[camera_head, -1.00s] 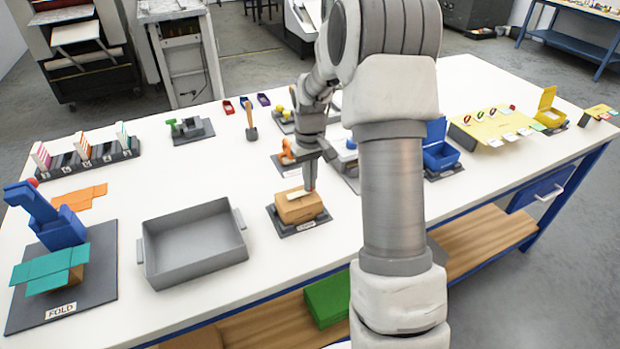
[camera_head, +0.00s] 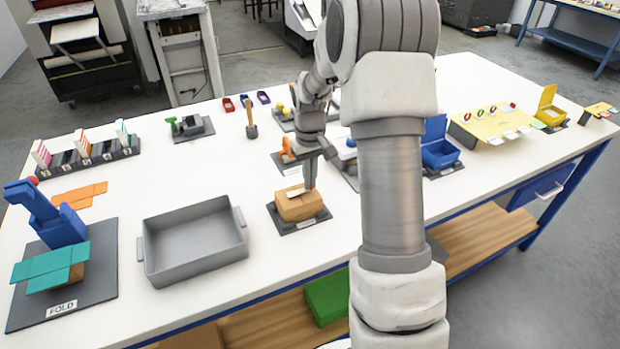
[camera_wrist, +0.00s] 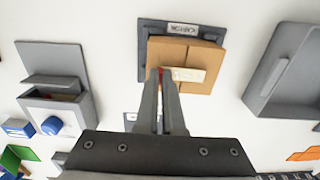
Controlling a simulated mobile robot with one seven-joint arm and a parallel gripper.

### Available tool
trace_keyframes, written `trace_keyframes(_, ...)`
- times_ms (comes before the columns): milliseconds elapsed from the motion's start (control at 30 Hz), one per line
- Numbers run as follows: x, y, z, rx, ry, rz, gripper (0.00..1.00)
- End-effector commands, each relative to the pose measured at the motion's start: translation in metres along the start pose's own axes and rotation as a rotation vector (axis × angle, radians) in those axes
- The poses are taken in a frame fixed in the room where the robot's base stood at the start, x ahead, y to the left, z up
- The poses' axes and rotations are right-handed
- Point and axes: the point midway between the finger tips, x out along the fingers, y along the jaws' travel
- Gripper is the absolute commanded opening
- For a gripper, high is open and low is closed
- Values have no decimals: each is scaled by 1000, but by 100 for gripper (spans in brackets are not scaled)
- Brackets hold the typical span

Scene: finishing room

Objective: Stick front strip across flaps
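A brown cardboard carton (camera_head: 300,207) sits on a dark labelled plate (camera_head: 284,225) at the middle of the table. In the wrist view the carton (camera_wrist: 200,52) shows its closed top flaps and the seam between them. A short cream strip (camera_wrist: 186,74) lies over or just above the carton's near edge; I cannot tell whether it touches. It also shows in the head view (camera_head: 297,192). My gripper (camera_wrist: 161,78) points down at the carton, its fingers close together on the strip's left end, where a small red bit shows. In the head view my gripper (camera_head: 309,186) partly hides the strip.
A grey tray (camera_head: 195,243) stands left of the carton. The fold station (camera_head: 62,290) with teal card is at far left. An orange dispenser (camera_head: 287,147) and a blue open box (camera_head: 439,153) stand behind and right. Bare table lies between tray and carton.

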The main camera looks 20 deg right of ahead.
Motion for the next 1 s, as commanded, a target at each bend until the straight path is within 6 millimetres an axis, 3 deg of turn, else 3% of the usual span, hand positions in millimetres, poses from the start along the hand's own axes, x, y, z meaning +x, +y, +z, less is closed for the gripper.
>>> trace_keyframes(1000,9,0,0,0,0,0,0)
